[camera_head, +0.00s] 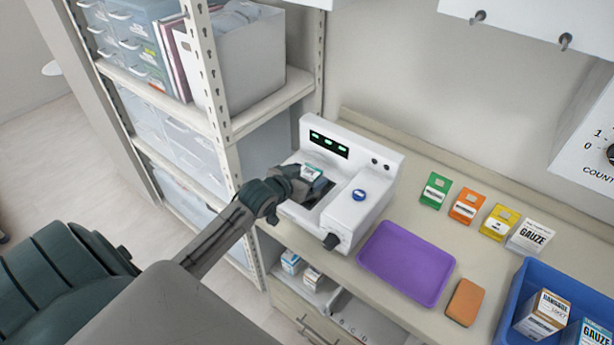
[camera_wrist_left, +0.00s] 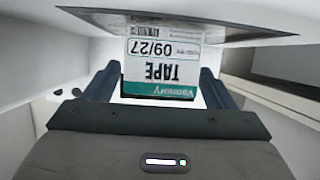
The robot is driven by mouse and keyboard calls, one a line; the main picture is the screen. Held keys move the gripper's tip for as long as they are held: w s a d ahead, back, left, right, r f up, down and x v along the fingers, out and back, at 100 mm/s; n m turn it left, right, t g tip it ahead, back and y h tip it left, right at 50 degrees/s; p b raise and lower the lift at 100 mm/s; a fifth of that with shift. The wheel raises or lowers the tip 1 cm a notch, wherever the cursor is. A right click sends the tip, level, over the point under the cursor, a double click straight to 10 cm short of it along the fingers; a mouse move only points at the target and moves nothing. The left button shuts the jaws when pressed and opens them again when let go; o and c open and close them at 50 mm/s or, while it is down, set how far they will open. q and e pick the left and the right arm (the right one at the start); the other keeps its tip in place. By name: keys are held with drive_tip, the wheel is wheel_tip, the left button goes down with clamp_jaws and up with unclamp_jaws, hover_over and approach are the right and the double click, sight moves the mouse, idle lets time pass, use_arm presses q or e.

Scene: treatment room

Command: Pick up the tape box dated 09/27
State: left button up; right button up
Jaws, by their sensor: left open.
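The tape box (camera_head: 311,172), white with a teal band, sits in the open bay of a white device (camera_head: 357,207). In the left wrist view the tape box (camera_wrist_left: 160,65) appears upside down and reads "TAPE" and "09/27". My left gripper (camera_head: 304,183) reaches into the bay from the left. In the wrist view its two blue-grey fingers stand on either side of the box, apart and open. I cannot tell whether either finger touches it. The gripper partly hides the box in the head view. My right gripper is not in view.
A purple tray (camera_head: 407,262) and an orange block (camera_head: 464,302) lie on the counter right of the device. A blue bin (camera_head: 510,290) holds boxes.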

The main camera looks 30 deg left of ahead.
use_arm(q)
drive_tip(key=shift+x, duration=1.3)
drive_tip(key=c, duration=1.1)
